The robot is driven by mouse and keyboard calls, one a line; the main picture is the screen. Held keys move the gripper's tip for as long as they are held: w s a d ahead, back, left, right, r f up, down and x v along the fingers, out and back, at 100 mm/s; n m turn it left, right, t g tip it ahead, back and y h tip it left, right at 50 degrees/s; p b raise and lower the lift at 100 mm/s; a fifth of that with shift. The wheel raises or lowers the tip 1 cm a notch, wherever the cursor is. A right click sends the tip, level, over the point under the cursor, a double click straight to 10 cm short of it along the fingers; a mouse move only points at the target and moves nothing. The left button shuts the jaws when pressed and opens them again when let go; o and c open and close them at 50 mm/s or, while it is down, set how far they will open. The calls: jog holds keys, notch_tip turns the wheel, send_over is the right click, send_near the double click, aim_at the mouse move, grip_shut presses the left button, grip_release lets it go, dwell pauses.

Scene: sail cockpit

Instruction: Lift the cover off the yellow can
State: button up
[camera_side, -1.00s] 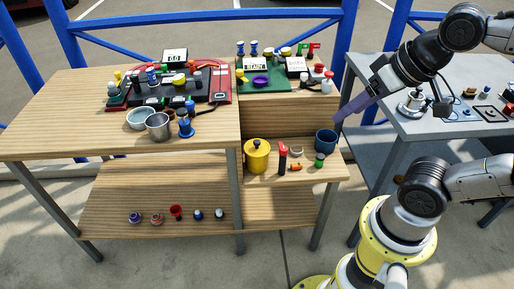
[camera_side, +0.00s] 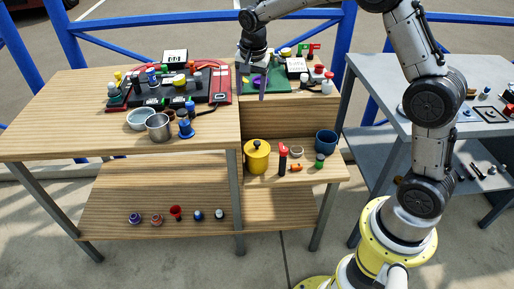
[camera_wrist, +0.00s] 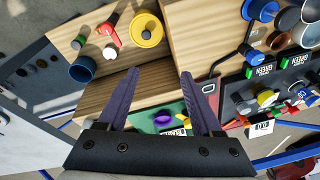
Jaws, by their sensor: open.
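The yellow can (camera_side: 256,160) stands upright on the lower wooden step, with its yellow cover and dark knob (camera_side: 256,143) on top. It also shows in the wrist view, seen from above, as a yellow round cover (camera_wrist: 146,30) with a small dark knob at the upper middle. My gripper (camera_side: 251,93) is above the green board on the higher step, up and behind the can. In the wrist view its two purple fingers (camera_wrist: 160,82) are spread apart with nothing between them. The gripper is clear of the can.
A red-topped black bottle (camera_side: 283,158), a green-capped jar (camera_side: 319,160) and a blue cup (camera_side: 326,140) stand right of the can. The green board (camera_side: 283,86) carries several small items. A metal cup (camera_side: 158,127) stands on the left table.

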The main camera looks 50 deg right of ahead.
jog(key=g, duration=0.1)
send_over(257, 142)
jog(key=a, duration=0.1)
notch_tip(257, 142, down, 15)
jog(key=shift+a+r, duration=0.1)
jog(key=shift+d+f, duration=0.15)
jog(key=shift+f, duration=0.85)
jog(key=shift+d+f, duration=0.2)
jog(key=shift+f, duration=0.8)
jog(key=shift+d+f, duration=0.15)
jog(key=shift+f, duration=0.85)
grip_shut()
